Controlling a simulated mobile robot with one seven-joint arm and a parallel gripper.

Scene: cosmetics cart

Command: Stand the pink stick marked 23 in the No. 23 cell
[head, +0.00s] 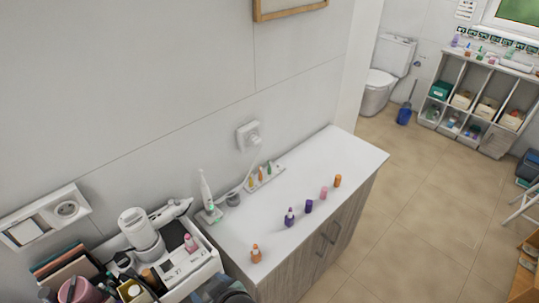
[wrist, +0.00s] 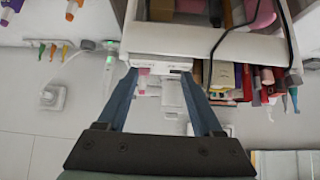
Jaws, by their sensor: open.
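A white holder block (head: 183,268) with dark printed marks sits in the cart at lower left; its numbers are too small to read. A pink stick (head: 190,242) stands upright at the holder's back right; I cannot tell whether it is in a cell. Another pink stick (head: 324,192) stands on the white counter; no number is readable on either. In the wrist view my gripper (wrist: 158,72) is open, its blue fingers spread. The white holder (wrist: 160,62) lies ahead between the fingertips, with a pink piece (wrist: 144,71) near the left finger. The gripper looks empty.
The counter (head: 330,150) carries an orange stick (head: 256,254), two purple ones (head: 289,217) (head: 308,206) and another orange one (head: 337,181). An electric toothbrush (head: 206,195) stands by the wall. The cart (head: 210,262) is crowded with books, bottles and a white device (head: 138,228).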

